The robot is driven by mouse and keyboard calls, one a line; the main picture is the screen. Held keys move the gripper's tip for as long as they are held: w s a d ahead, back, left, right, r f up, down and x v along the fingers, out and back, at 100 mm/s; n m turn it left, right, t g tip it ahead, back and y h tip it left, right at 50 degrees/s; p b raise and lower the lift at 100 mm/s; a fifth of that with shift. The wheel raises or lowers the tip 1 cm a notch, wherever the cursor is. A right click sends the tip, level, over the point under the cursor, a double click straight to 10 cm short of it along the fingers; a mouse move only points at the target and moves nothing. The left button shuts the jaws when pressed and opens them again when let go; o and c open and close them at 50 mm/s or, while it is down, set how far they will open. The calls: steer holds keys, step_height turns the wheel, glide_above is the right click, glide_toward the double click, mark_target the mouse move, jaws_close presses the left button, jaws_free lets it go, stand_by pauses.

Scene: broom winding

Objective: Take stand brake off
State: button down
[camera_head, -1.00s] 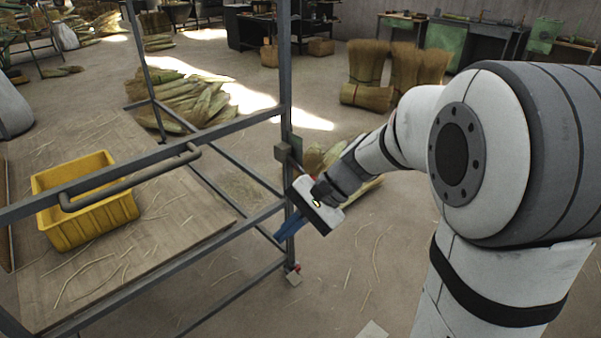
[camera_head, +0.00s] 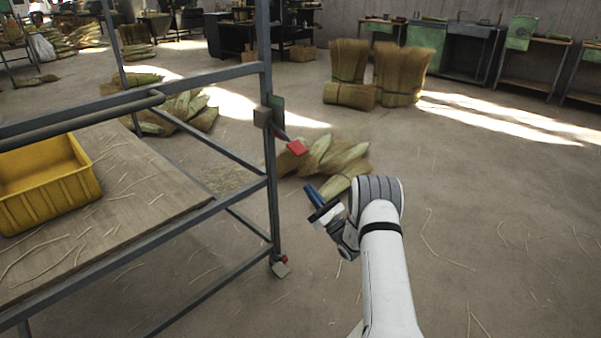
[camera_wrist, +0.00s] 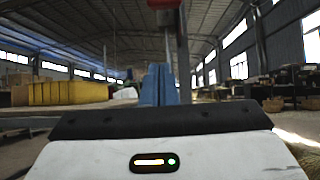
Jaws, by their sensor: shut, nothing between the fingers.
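The stand (camera_head: 274,205) is a grey metal frame on the left in the head view. On its near right post sits a small box (camera_head: 262,117), from which a short lever with a red end (camera_head: 297,147) slopes down to the right. A red tab (camera_head: 283,260) shows at the foot of that post. My gripper (camera_head: 311,190) has blue fingers, shut and empty, right of the post and below the red lever end, apart from both. In the wrist view the fingers (camera_wrist: 158,85) point up, with a red part (camera_wrist: 165,4) at the top edge, beyond them.
A yellow crate (camera_head: 50,185) stands on the stand's wooden shelf (camera_head: 150,175). A bundle of broom straw (camera_head: 335,160) lies on the floor behind the lever. Upright straw bundles (camera_head: 400,72) and benches stand farther back. The floor right of my arm is open.

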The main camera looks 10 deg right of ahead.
mark_target(297, 148)
steer(key=shift+d+f+m+t+h, duration=0.3)
steer(key=shift+d+f, duration=0.1)
steer(key=w+a+r+b, duration=0.3)
steer(key=w+r, duration=0.2)
steer(key=r, duration=0.5)
steer(key=shift+a, duration=0.3)
